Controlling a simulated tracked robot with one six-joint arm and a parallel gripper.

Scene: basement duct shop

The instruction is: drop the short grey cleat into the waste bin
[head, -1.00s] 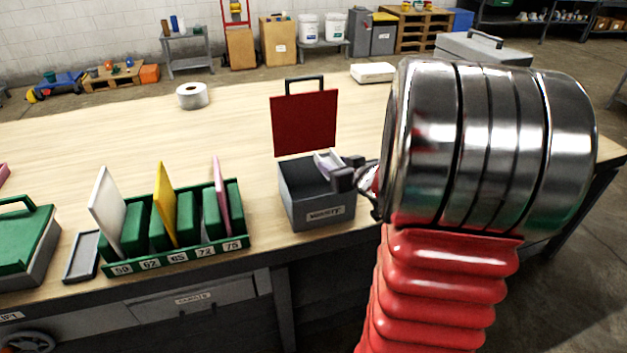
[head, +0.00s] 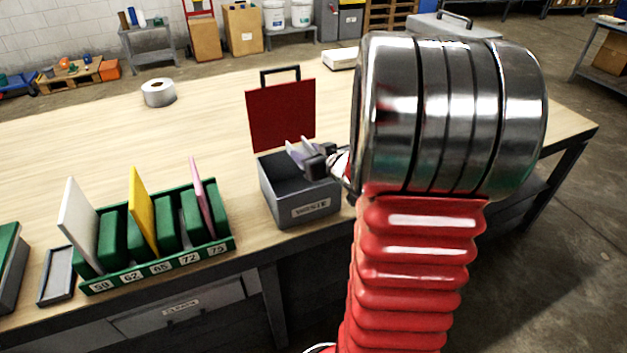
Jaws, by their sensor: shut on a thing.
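The waste bin (head: 312,209) is a dark grey box with a "WASTE" label, near the front edge of the bench. Its dark red lid (head: 281,115) with a black handle stands open at the back. My gripper (head: 301,151) reaches in from the right, with its pale fingertips over the bin's opening near the back right. It is shut on a small piece, the short grey cleat, which is mostly hidden between the fingers and hard to make out. I cannot tell how far above the rim the fingertips are.
Left of the bin, a green rack (head: 158,266) holds green blocks and white, yellow and pink plates. A small grey tray (head: 57,275) lies beside it. A tape roll (head: 158,92) and a white box (head: 340,59) lie farther back. The bench (head: 205,130) is otherwise largely clear.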

